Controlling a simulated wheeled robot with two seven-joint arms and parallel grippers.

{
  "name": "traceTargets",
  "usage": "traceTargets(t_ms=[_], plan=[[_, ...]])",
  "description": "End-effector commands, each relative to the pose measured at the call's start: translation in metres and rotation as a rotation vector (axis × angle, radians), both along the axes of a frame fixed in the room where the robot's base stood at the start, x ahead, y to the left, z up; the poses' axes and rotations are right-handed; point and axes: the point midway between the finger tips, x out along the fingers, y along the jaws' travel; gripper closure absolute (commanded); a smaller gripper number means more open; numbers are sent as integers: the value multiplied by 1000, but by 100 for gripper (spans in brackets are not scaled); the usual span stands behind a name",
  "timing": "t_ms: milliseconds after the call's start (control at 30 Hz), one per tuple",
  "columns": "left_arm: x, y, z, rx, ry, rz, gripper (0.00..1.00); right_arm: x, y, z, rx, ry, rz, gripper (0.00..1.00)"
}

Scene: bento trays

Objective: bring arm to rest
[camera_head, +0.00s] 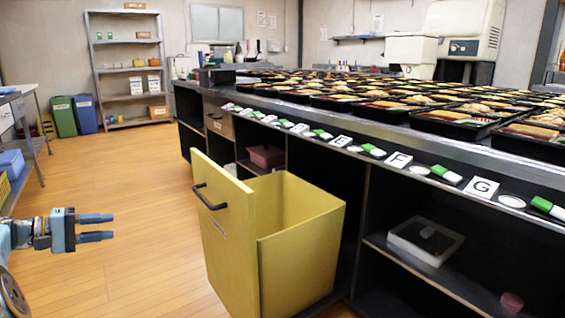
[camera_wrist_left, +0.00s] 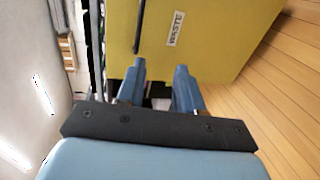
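My left gripper (camera_head: 97,227) is at the lower left of the head view, above the wooden floor and to the left of the yellow waste bin (camera_head: 228,240). Its two blue fingers are apart with nothing between them; they also show apart in the left wrist view (camera_wrist_left: 160,78). The bin is a pulled-out, open-topped drawer with a black handle (camera_head: 209,196) on its front. In the wrist view the bin's yellow front (camera_wrist_left: 205,45) with a WASTE label lies beyond the fingertips. My right gripper is in neither view.
A long dark counter (camera_head: 440,150) with many bento trays runs along the right, with lettered cards on its front edge. Shelves (camera_head: 130,70) and blue and green bins (camera_head: 85,113) stand at the back left. A metal table (camera_head: 30,145) is at the left. The floor between is clear.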

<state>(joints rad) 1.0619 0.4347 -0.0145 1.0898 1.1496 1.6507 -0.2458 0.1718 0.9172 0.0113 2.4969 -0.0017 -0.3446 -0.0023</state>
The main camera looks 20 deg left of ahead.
Motion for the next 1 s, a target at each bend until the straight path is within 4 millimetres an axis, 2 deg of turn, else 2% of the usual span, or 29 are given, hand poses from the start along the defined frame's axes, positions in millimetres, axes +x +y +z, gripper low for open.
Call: traceTargets(t_ms=[267, 467, 567, 667, 767, 800, 867, 900, 967, 1000], plan=[[27, -16, -45, -30, 112, 21, 64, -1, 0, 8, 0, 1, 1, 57], [53, -46, -103, -43, 256, 27, 64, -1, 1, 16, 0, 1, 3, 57], [65, -71, -140, -34, 349, 22, 64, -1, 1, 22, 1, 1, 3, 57], [74, -107, -186, -4, 464, 5, 64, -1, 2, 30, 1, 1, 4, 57], [73, -164, -243, 70, 605, -43, 64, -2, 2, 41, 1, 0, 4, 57], [67, -191, -267, 117, 662, -70, 64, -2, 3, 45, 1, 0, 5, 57], [55, -231, -299, 202, 732, -120, 64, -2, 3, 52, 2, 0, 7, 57], [43, -259, -318, 268, 770, -161, 64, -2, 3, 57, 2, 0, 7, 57], [20, -301, -342, 380, 806, -232, 64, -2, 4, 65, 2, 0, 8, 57], [2, -329, -355, 460, 813, -287, 64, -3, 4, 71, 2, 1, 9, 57]])
